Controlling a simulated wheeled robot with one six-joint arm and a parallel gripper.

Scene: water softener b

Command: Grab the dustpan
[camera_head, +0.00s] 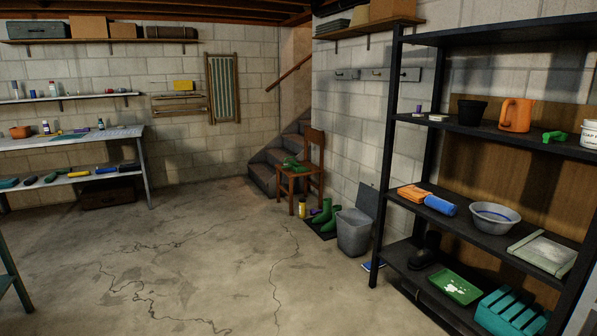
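I cannot tell for sure which thing is the dustpan. A small flat blue thing (373,265) lies on the floor between the grey bin and the black shelf, partly hidden by the shelf post. A green shallow tray-like thing (455,287) with white bits on it lies on the bottom shelf. A dark grey flat panel (367,200) stands behind the bin against the wall. My gripper is not in view.
The black shelf unit (374,240) fills the right side. A grey bin (353,232), green boots (330,216) and a wooden chair (314,165) stand along the wall. A workbench (141,170) is at left. The cracked concrete floor (200,255) in the middle is clear.

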